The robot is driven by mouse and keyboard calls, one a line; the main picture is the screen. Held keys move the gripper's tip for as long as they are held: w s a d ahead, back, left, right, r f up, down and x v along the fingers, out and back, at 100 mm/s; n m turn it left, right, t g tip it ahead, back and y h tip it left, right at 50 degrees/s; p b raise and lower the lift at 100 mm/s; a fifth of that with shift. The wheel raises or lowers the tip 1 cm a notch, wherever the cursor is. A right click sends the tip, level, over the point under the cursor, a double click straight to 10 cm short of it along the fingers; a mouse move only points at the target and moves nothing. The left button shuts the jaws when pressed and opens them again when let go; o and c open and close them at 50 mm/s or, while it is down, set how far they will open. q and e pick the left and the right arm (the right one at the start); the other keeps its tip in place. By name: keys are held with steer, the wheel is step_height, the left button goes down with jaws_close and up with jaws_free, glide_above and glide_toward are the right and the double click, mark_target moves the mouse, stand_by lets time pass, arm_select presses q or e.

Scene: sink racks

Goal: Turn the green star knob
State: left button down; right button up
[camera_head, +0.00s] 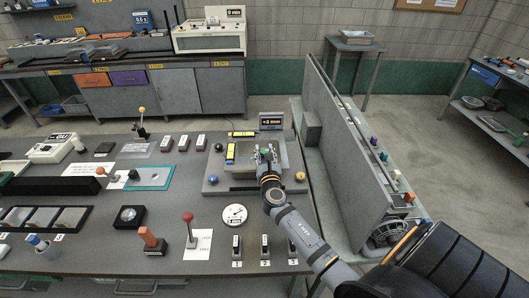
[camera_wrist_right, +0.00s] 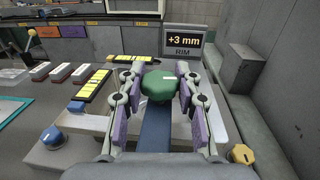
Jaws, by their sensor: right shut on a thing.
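The green star knob (camera_wrist_right: 158,85) sits between the fingers of my right gripper (camera_wrist_right: 157,100) in the right wrist view, with a white mark on its top. The purple finger pads stand on both sides of it and the gripper is shut on it. In the head view the right gripper (camera_head: 265,158) reaches over the grey sink fixture (camera_head: 225,182), and the green knob (camera_head: 265,151) shows only as a small patch. My left gripper is not in view.
A display reading "+3 mm" and "RIM" (camera_wrist_right: 183,43) stands behind the fixture. A blue knob (camera_wrist_right: 53,138) and a yellow knob (camera_wrist_right: 242,154) are at its front corners. A yellow-marked bar (camera_wrist_right: 92,86) lies at left. A tall grey panel (camera_head: 350,140) stands right of the bench.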

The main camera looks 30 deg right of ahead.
mark_target(265, 150)
steer(key=m+g+h+b, duration=0.1)
steer(key=h, duration=0.1)
steer(key=m+g+h+b, duration=0.1)
steer(key=m+g+h, duration=0.1)
steer(key=shift+f+m+h, duration=0.15)
steer(key=shift+m+h, duration=0.15)
steer(key=shift+h, duration=0.1)
steer(key=m+g+h+b, duration=0.1)
steer(key=m+g+h, duration=0.1)
steer(key=g, duration=0.1)
steer(key=shift+b, duration=0.35)
steer(key=shift+m+g+h+b, duration=0.35)
steer(key=shift+m+g+h, duration=0.25)
steer(key=shift+m+g, duration=0.1)
steer(key=shift+r+g, duration=0.2)
steer(key=shift+g, duration=0.1)
steer(key=o, duration=1.2)
step_height(265, 150, up, 10)
